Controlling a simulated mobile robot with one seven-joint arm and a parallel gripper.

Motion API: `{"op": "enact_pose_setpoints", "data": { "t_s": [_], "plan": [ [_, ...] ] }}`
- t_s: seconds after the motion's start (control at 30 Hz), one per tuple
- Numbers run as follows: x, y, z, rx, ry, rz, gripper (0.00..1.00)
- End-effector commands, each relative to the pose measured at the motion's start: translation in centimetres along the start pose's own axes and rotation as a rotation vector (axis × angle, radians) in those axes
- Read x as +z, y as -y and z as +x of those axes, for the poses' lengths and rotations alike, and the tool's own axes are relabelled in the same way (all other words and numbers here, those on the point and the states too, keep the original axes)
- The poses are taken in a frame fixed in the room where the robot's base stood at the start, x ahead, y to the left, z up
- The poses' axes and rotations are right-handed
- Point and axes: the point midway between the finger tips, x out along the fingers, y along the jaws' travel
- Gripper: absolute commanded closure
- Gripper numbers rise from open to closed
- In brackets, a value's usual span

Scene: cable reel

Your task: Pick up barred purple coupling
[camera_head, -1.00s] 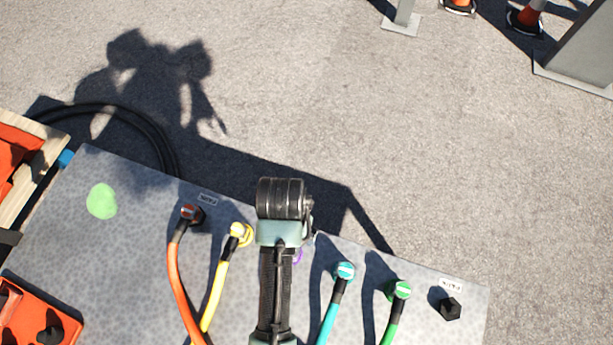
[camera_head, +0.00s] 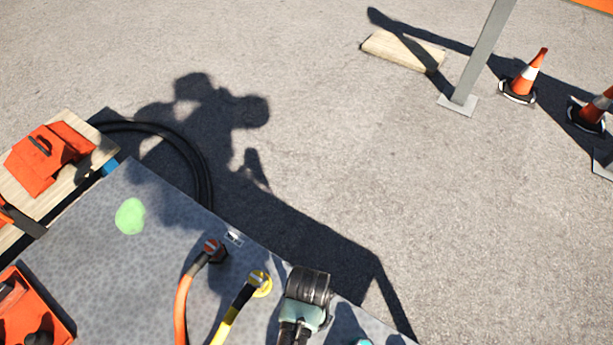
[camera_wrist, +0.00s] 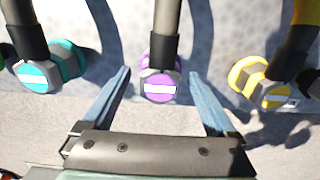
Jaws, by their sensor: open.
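The purple coupling (camera_wrist: 159,84) has a white bar on its face and a dark sleeve behind it. In the wrist view it lies between the two fingers of my gripper (camera_wrist: 160,88), with a gap on each side. My gripper is open and holds nothing. In the head view my arm's dark wrist end (camera_head: 306,288) shows over the panel's far edge, and the purple coupling is hidden there.
A teal coupling (camera_wrist: 50,68) is left of the fingers and a yellow coupling (camera_wrist: 262,84) right, both close. An orange cable's coupling (camera_head: 213,251) stands farther left on the grey panel (camera_head: 95,255). A red-orange tray (camera_head: 35,315) is at the lower left.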

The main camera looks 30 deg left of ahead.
Motion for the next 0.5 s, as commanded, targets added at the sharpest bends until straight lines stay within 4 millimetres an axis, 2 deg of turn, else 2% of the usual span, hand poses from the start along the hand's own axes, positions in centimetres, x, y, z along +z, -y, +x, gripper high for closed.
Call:
{"op": "enact_pose_setpoints", "data": {
  "t_s": [0.07, 0.27, 0.37, 0.5],
  "plan": [
    [0.01, -0.01, 0.51, 0.0, 0.001, 0.0, 0.07],
    [-0.01, 0.0, 0.44, 0.0, 0.0, 0.0, 0.07],
    [-0.02, 0.0, 0.43, -0.001, 0.0, 0.0, 0.22],
    [-0.02, 0.0, 0.42, -0.001, 0.0, 0.0, 0.47]
  ]
}}
